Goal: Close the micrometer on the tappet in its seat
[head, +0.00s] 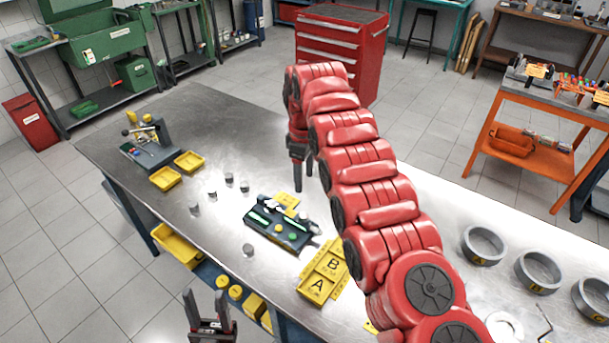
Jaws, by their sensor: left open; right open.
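A small bench device (150,140) with a grey base, an upright block and a horizontal bar stands at the far left of the steel bench. It may be the micrometer; its jaw gap is too small to make out. A dark fixture (270,236) with green parts and light round pieces lies mid-bench. Several small metal cylinders, probably tappets, stand on the bench, one of them (248,250) left of the fixture. I cannot tell which is in a seat. My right gripper (303,180) is open and points down above the bench behind the fixture. My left gripper (206,302) is open at the front edge, away from these things.
Yellow trays marked A and B (318,288) lie right of the fixture. Two small yellow bins (165,179) sit near the bench device. Several grey rings (484,245) stand at the right. My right arm hides much of the bench's middle.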

